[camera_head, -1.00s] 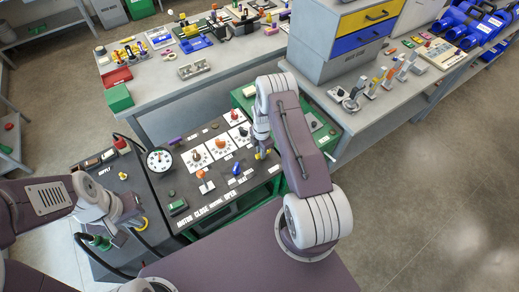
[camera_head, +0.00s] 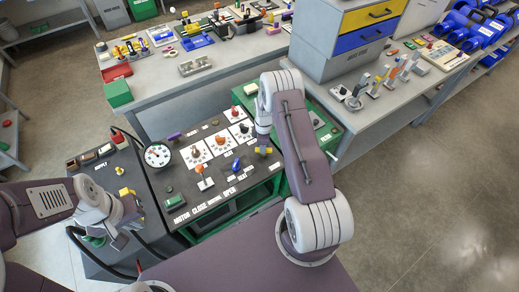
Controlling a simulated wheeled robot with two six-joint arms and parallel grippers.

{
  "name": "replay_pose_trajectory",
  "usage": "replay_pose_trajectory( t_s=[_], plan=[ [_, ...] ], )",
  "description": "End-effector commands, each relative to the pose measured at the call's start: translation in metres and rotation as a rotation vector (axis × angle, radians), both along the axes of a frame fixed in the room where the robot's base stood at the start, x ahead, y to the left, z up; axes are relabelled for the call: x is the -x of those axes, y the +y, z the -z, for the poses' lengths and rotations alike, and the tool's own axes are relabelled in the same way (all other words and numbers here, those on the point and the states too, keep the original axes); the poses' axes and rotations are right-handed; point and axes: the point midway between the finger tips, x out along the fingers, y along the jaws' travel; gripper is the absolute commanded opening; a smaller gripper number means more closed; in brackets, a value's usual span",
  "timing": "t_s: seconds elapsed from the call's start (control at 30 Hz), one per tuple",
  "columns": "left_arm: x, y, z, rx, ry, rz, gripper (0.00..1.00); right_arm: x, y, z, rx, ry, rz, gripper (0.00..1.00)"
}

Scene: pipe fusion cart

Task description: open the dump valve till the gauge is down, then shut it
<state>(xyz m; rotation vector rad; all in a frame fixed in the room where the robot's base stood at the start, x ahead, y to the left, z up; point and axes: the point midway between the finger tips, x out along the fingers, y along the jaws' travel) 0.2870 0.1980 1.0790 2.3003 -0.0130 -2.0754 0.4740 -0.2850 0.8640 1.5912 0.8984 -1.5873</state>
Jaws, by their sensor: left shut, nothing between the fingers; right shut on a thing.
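The round white gauge (camera_head: 158,156) stands at the left edge of the dark cart panel; its needle is too small to read. A yellow knob (camera_head: 125,192) stands on the dark supply box, just above my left gripper (camera_head: 127,217). The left gripper is shut and empty, low over the box. My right gripper (camera_head: 264,148) reaches down at the panel's right side, shut on a small yellow piece (camera_head: 264,151), mostly hidden by the gripper. No label shows which part is the dump valve.
Black hoses (camera_head: 92,257) loop beside the supply box. A grey bench (camera_head: 160,85) with tools stands behind. Open floor lies right.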

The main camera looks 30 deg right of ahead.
Motion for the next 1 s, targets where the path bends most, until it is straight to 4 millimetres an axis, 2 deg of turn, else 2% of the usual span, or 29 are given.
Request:
replay_pose_trajectory(
  t_s=[0.1, 0.6, 1.0],
  plan=[
    [0.0, 0.0, 0.01, 0.0, 0.0, 0.0, 0.0, 0.002, -0.002, 0.005, 0.0, 0.004, 0.109, 0.0],
    [0.0, -0.001, 0.03, 0.0, 0.0, 0.0, 0.0, 0.005, 0.0, 0.006, -0.002, 0.01, 0.572, 0.0],
    [0.0, -0.001, 0.037, 0.0, 0.0, 0.0, 0.0, 0.007, 0.002, 0.005, -0.002, 0.013, 0.825, 0.0]
  ],
)
